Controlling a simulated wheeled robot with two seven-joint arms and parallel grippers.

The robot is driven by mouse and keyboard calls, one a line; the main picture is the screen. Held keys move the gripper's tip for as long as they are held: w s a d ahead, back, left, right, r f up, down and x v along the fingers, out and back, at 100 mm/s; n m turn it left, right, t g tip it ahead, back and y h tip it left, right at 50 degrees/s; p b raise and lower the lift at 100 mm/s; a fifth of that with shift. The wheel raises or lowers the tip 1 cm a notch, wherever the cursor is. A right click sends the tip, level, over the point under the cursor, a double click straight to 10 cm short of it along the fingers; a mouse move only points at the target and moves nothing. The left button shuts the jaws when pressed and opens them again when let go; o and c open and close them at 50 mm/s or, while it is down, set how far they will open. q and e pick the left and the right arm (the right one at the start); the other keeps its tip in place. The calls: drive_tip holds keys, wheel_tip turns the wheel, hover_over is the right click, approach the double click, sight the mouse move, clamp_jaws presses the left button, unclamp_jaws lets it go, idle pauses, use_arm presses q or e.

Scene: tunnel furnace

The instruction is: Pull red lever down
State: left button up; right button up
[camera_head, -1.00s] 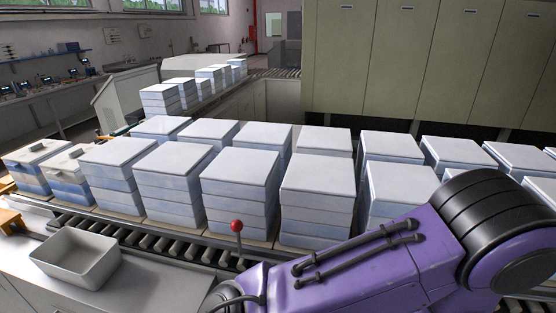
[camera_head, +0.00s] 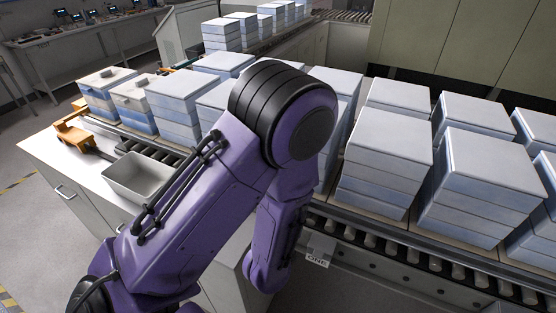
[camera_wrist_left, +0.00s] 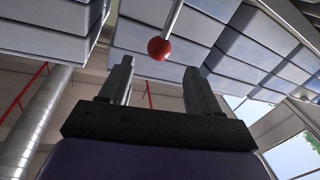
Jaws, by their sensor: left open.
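The red lever shows in the left wrist view as a round red knob (camera_wrist_left: 158,48) on a thin pale rod. My left gripper (camera_wrist_left: 158,75) is open in that view, with one finger on each side of the knob's line. The knob appears just beyond the fingertips, roughly centred between them, and nothing is between the fingers. I cannot tell the exact distance. In the head view my purple arm covers the lever, and the left gripper is also hidden there. My right gripper is in neither view.
Stacks of white-blue boxes (camera_head: 385,150) stand on the roller conveyor (camera_head: 420,258) close behind my arm. A grey bin (camera_head: 141,176) and an orange tool (camera_head: 78,134) lie on the white counter (camera_head: 60,158) at left. The floor at far left is clear.

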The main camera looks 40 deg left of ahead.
use_arm(q)
drive_tip(key=b+x, duration=0.4)
drive_tip(key=x, duration=0.5)
drive_tip(key=shift+d+r+b, duration=0.1)
drive_tip(key=shift+b, duration=0.3)
drive_tip(key=shift+w, duration=0.4)
drive_tip(key=shift+a, duration=0.25)
drive_tip(key=shift+s, duration=0.1)
